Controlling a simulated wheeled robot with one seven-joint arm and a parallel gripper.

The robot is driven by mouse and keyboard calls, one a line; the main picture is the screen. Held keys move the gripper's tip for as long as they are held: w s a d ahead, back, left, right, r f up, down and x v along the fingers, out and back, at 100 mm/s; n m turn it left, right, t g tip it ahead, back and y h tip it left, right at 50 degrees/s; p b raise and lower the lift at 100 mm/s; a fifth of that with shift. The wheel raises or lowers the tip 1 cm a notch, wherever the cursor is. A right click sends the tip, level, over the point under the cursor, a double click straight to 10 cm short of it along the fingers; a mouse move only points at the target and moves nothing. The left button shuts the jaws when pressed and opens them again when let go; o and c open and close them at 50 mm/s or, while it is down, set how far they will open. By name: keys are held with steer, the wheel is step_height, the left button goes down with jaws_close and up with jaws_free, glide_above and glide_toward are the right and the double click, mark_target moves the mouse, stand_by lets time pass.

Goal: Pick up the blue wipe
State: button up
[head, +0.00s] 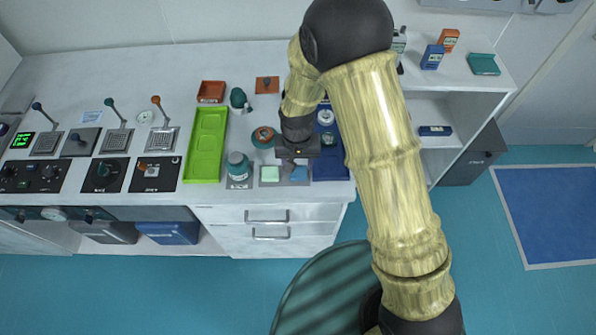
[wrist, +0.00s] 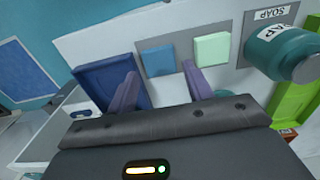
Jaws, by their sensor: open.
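The blue wipe (head: 299,174) is a small flat square on a grey mat near the front edge of the counter. In the wrist view the blue wipe (wrist: 158,60) lies ahead of the fingertips, in line with the gap between them. A pale green wipe (wrist: 212,48) lies beside it on the right; in the head view the pale green wipe (head: 270,174) is left of the blue one. My gripper (wrist: 161,70) is open and empty, its purple fingers apart. In the head view my gripper (head: 298,158) hangs just behind the blue wipe, its fingers hard to make out.
A teal soap bottle (head: 238,166) stands left of the wipes and shows large in the wrist view (wrist: 282,52). A blue tray (head: 336,167) sits close on the right. A lime green tray (head: 207,140) is farther left. A small round dish (head: 263,136) is behind the wipes.

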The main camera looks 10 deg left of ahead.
mark_target(298, 175)
steer(key=shift+s+f+p, duration=0.1)
steer(key=shift+f+p, duration=0.35)
steer(key=shift+f, duration=0.15)
steer(key=shift+d+f+p, duration=0.1)
steer(key=shift+f+p, duration=0.45)
steer(key=shift+f, duration=1.45)
steer(key=c, duration=0.7)
steer(key=shift+r, duration=0.2)
step_height(298, 175, up, 10)
steer(key=shift+f+b, duration=0.15)
steer(key=shift+b, duration=0.95)
